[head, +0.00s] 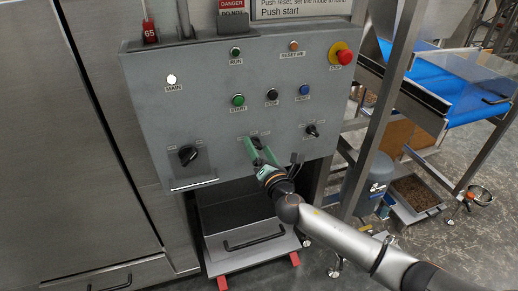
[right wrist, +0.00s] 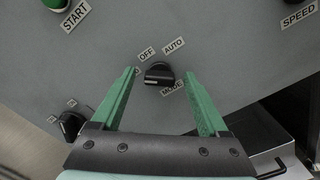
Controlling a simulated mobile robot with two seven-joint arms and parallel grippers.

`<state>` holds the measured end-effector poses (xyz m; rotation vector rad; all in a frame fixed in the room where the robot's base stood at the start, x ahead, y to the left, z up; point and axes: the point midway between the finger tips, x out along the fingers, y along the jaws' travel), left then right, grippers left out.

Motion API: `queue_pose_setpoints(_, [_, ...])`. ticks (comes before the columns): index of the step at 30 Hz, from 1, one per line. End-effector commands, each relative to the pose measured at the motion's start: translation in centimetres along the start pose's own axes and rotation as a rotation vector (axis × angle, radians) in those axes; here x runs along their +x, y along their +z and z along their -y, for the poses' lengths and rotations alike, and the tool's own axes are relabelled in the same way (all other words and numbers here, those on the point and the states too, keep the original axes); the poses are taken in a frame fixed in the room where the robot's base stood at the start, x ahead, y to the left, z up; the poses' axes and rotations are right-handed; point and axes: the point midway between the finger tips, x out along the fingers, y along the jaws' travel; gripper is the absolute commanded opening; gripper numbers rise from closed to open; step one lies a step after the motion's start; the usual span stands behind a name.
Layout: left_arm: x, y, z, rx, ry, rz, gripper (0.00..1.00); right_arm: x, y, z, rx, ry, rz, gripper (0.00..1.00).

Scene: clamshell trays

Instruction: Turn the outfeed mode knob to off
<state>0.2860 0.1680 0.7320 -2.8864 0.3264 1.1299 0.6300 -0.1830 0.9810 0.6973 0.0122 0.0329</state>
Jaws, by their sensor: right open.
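The mode knob (right wrist: 158,73) is a small black rotary knob on the sloping grey control panel (head: 210,110). In the right wrist view it has OFF and AUTO labels above it and a MODE label below it. Its grip bar lies roughly crosswise in that view; its exact setting is hard to tell. In the head view the knob (head: 260,136) is partly hidden by my right gripper (head: 252,144). That gripper is open, its two green fingers on either side of the knob in the right wrist view (right wrist: 160,74), with gaps on both sides. My left gripper is out of view.
A larger black knob (head: 187,154) is at the panel's lower left and another small one (head: 312,130) at its right. A green start button (head: 238,100) and a red stop button (head: 344,57) sit above. A steel post (head: 381,105) stands right of the panel.

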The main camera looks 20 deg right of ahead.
Motion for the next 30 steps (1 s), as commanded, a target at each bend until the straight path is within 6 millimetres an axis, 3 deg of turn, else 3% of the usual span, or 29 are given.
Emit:
queue_pose_setpoints(2, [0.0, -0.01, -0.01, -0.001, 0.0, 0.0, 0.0, -0.02, -0.01, -0.01, 0.0, 0.0, 0.0, 0.78])
queue_pose_setpoints(22, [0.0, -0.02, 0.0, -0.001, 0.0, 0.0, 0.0, -0.04, 0.0, 0.02, 0.0, -0.001, 0.0, 0.02])
queue_pose_setpoints(30, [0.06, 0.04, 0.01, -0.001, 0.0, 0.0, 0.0, -0.05, -0.03, 0.06, 0.01, -0.001, 0.0, 0.0])
